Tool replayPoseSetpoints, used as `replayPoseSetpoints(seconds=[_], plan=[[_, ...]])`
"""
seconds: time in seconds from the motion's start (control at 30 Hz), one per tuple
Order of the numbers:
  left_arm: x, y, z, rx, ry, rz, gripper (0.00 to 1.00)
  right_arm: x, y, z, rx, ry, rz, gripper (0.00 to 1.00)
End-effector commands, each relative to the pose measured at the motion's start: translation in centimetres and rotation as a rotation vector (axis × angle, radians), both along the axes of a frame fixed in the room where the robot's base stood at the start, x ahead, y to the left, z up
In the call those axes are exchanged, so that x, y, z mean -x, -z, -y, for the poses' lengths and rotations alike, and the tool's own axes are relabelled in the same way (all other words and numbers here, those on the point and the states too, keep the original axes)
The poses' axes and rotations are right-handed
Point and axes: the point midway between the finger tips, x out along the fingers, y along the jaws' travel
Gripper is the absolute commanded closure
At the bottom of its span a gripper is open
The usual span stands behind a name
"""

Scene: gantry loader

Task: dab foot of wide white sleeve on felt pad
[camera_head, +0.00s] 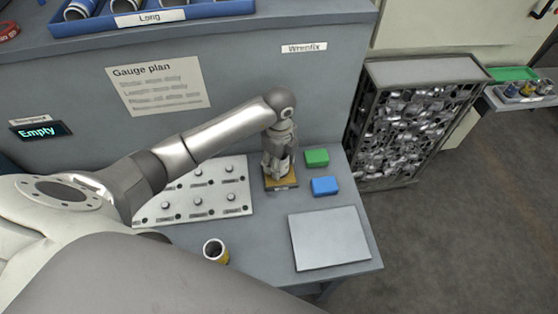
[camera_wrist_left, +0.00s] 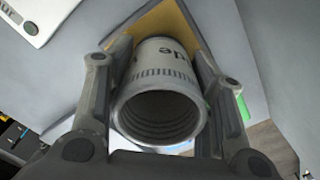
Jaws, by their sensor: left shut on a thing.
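My left gripper (camera_head: 279,166) points down over the tan felt pad (camera_head: 283,184) on the grey bench. In the left wrist view its two fingers (camera_wrist_left: 155,100) are shut on the wide white sleeve (camera_wrist_left: 160,72), one finger on each side. The sleeve has dark lettering and a ring of tick marks, and its open threaded end faces the wrist camera. Its far end is at the tan felt pad (camera_wrist_left: 190,25); I cannot tell whether it touches. In the head view the gripper mostly hides the sleeve. My right gripper is not in view.
A green block (camera_head: 317,157) and a blue block (camera_head: 325,186) lie right of the pad. A pegged plate (camera_head: 230,190) is to the left, a grey flat plate (camera_head: 330,238) in front right. A yellow-banded sleeve (camera_head: 215,250) stands near the front. A blue tray (camera_head: 200,12) is on the upper ledge.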

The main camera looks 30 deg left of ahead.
Motion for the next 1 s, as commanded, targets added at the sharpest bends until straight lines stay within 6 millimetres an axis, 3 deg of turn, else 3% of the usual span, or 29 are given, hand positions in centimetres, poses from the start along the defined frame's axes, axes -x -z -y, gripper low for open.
replayPoseSetpoints(seconds=[1.0], plan=[[-0.04, 0.75, -0.02, 0.000, 0.000, 0.001, 0.74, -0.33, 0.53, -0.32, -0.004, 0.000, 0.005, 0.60]])
